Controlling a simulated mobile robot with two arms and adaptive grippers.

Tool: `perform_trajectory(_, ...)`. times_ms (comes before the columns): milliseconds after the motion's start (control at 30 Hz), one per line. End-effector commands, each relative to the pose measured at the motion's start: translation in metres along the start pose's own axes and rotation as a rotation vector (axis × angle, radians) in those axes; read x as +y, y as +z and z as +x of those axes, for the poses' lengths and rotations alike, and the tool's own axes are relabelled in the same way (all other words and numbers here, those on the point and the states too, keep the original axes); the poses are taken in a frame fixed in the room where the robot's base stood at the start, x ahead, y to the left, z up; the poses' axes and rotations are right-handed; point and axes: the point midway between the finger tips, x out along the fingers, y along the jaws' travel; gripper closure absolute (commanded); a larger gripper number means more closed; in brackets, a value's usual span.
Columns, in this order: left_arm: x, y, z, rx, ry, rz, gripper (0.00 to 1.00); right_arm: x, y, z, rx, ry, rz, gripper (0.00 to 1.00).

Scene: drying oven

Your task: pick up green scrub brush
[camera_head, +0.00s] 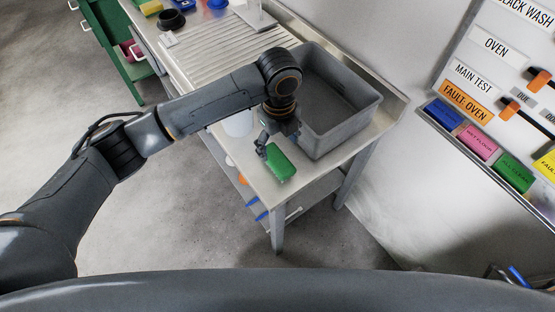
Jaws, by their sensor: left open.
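The green scrub brush (281,163) lies on the near corner of the steel bench (256,178), in front of the grey basin. My left gripper (268,150) is right above and beside the brush at its upper left, pointing down. Its jaws are open, and one finger shows close to the brush's left edge. I cannot tell whether it touches the brush. The far finger is partly hidden by the gripper body. My right gripper is out of view.
A grey basin (368,113) stands right behind the gripper. A white container (238,124) is partly hidden under my left arm. A ribbed drainboard (215,60) extends to the back left. Wall boards with labels (494,44) are at the right. Open floor lies left of the bench.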

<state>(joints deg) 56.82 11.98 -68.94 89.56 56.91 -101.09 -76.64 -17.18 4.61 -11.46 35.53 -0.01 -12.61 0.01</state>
Motion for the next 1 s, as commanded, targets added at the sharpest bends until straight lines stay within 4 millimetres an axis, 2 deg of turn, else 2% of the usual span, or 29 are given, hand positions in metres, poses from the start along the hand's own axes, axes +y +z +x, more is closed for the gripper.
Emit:
perform_trajectory(100, 0.000, 0.000, 0.018, 0.001, 0.002, -0.001, 0.26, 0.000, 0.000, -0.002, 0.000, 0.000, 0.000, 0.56)
perform_trajectory(367, 0.000, 0.001, 0.037, 0.000, 0.001, -0.002, 0.26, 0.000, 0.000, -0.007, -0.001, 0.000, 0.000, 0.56)
perform_trajectory(600, 0.001, 0.004, 0.072, 0.001, 0.001, -0.002, 0.26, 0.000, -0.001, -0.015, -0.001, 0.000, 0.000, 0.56)
perform_trajectory(733, 0.000, 0.005, 0.080, -0.001, -0.002, -0.002, 0.26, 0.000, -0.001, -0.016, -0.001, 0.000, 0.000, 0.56)
perform_trajectory(933, 0.000, 0.005, 0.080, -0.002, -0.003, -0.001, 0.26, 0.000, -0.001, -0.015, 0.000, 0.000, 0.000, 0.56)
perform_trajectory(1000, 0.000, 0.005, 0.080, -0.002, -0.002, -0.001, 0.41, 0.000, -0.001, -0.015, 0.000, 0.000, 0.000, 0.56)
